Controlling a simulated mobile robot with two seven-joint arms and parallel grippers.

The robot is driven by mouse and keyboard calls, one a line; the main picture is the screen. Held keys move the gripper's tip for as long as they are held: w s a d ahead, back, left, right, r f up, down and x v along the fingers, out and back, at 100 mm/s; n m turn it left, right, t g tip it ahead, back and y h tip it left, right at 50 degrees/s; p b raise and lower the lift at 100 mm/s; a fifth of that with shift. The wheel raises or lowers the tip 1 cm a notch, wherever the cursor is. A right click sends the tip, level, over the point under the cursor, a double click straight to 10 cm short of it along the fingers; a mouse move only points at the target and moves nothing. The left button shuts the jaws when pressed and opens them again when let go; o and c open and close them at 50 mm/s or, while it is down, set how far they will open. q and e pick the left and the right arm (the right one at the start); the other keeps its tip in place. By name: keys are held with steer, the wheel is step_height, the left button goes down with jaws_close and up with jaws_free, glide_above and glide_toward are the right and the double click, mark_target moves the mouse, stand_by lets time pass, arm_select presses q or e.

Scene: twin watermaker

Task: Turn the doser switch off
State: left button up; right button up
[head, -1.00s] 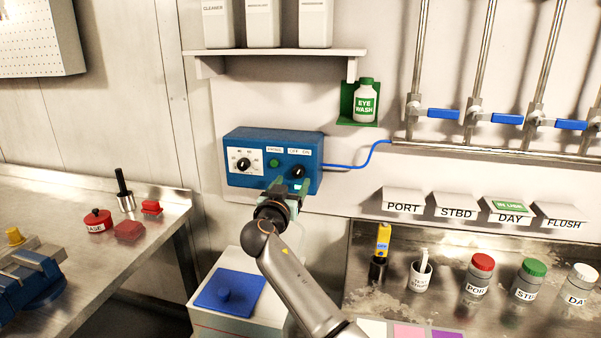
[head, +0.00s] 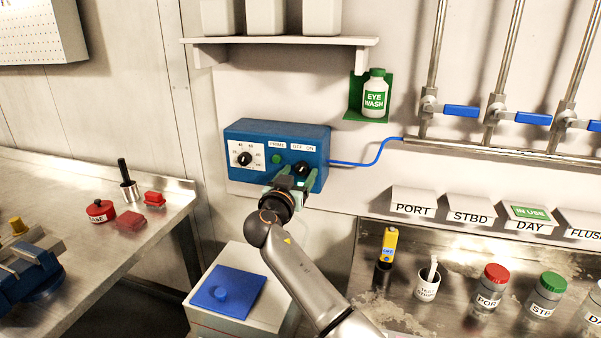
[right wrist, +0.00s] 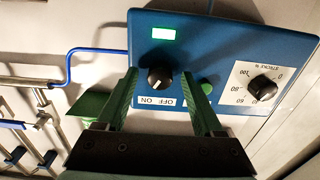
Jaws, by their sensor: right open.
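The doser is a blue box on the wall (head: 250,135). Its switch is a black round knob (head: 302,169) by the OFF/ON label, also seen in the right wrist view (right wrist: 159,78). A pale mark on the knob seems to point to the lower left there, towards the ON side of the upside-down label. My right gripper (head: 293,179) is open at the box front. In the wrist view its green fingers (right wrist: 160,74) stand either side of the knob with gaps; contact is not visible. My left gripper is out of view.
The box also carries a green PRIME button (head: 276,159), a stroke dial (head: 243,159) and a lit green lamp (right wrist: 162,34). A blue hose (head: 372,160) leaves its right side. A shelf (head: 280,42) and eye wash bottle (head: 375,94) are above.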

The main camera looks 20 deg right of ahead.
steer(key=shift+c, duration=0.4)
jaws_close()
